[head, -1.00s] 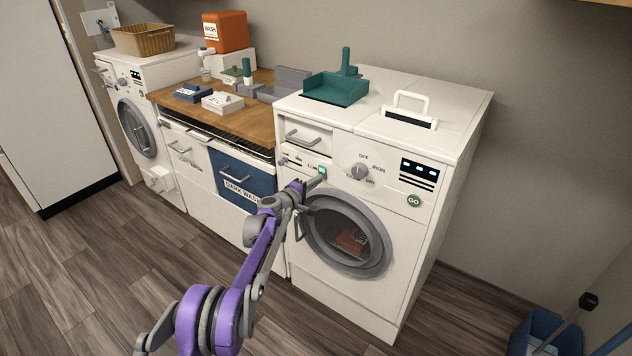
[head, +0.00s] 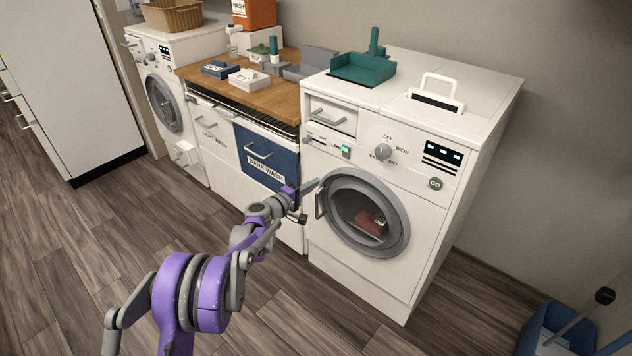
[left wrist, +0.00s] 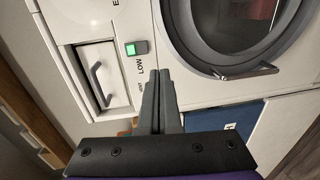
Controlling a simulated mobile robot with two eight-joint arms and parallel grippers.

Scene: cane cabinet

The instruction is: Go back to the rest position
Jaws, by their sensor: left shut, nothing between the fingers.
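My left gripper (head: 309,188) is shut and empty. It is in front of the near white machine (head: 409,276), just left of its round door. In the left wrist view the gripper's fingertips (left wrist: 160,78) are together below the green-lit LOW switch (left wrist: 137,48) and beside the round door (left wrist: 235,30) with its metal handle. The round door also shows in the head view (head: 402,248); it looks shut, with something red behind the glass. My right gripper is in neither current view.
The wooden counter (head: 265,97) holds several small items. Blue (head: 268,163) and white drawers are below it. A teal dustpan (head: 365,68) lies on the machine top. A blue bin (head: 545,330) stands at the lower right. The wooden floor (head: 60,235) at left is clear.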

